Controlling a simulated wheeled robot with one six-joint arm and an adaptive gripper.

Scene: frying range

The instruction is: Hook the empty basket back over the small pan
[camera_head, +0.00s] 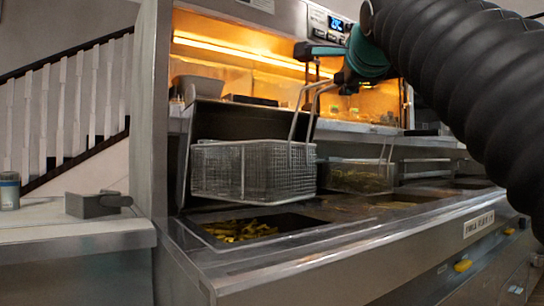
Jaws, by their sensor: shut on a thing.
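The wire basket (253,171) hangs upright in the left part of the view, above the range top, and no food shows through its mesh. Its long wire handle (300,112) rises from the right side to my gripper (322,74). My gripper is shut on the handle; the exact grip is small and partly hidden. Below the basket is a sunken pan (290,222) with yellow fried pieces (240,229) in it. I cannot tell whether the basket touches anything behind it.
A second basket (360,177) with fried food stands to the right. A lit warming shelf (250,55) runs behind. A dark upright panel (215,125) stands behind the held basket. At left, a counter (75,236) bears a metal box (92,205) and a canister (9,190).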

